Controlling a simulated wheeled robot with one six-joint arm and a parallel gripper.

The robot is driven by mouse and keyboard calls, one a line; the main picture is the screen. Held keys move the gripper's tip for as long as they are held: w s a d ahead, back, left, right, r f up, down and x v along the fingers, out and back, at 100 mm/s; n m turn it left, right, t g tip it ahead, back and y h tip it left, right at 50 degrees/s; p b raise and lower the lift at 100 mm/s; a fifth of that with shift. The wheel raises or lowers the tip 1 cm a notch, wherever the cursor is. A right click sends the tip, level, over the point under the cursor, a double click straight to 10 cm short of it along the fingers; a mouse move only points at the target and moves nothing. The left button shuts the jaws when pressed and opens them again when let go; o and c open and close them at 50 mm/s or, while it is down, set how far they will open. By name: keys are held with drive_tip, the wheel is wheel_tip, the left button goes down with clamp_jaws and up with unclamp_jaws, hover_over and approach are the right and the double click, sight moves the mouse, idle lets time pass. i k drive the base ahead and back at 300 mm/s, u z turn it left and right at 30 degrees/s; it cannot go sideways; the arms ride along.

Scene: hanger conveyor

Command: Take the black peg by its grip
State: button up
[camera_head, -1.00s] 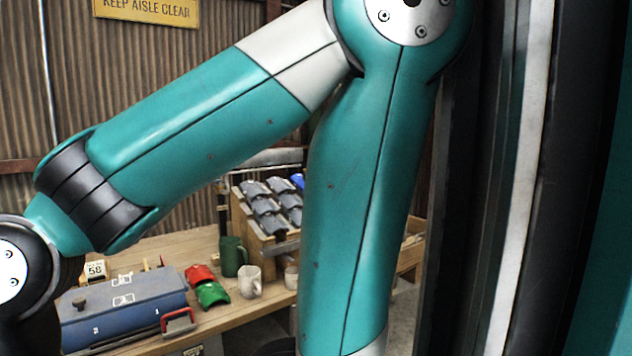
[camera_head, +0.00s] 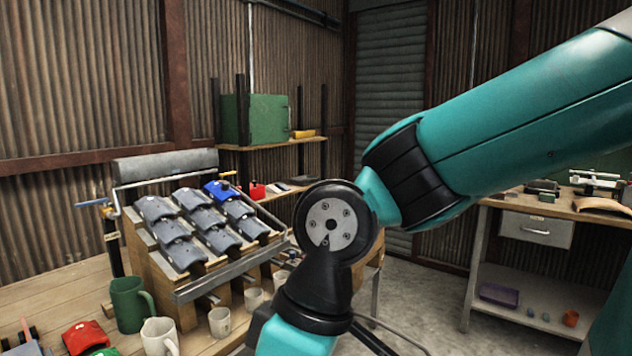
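I cannot pick out a black peg with a grip for certain in the head view. A dark upright post with a blue-handled part (camera_head: 97,203) stands at the left end of the sloped rack, but I cannot tell what it is. My teal arm crosses the right half and bends down at a black joint. My gripper is out of view below the bottom edge, so its fingers are hidden.
A wooden bench (camera_head: 60,281) carries a sloped rack of grey curved pieces and one blue piece (camera_head: 220,190). A green mug (camera_head: 128,304), pale mugs (camera_head: 160,337) and a red piece (camera_head: 84,336) stand in front. A second bench (camera_head: 540,207) is at right. Concrete floor shows between.

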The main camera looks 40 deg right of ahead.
sight(224, 184)
drive_tip(key=z, duration=0.65)
drive_tip(key=k, duration=0.45)
drive_tip(key=z, duration=0.95)
drive_tip(key=i, duration=1.75)
drive_tip(key=u, duration=0.65)
drive_tip(key=i, duration=0.75)
drive_tip(key=u, duration=1.35)
drive_tip(key=i, duration=0.65)
drive_tip(key=u, duration=0.55)
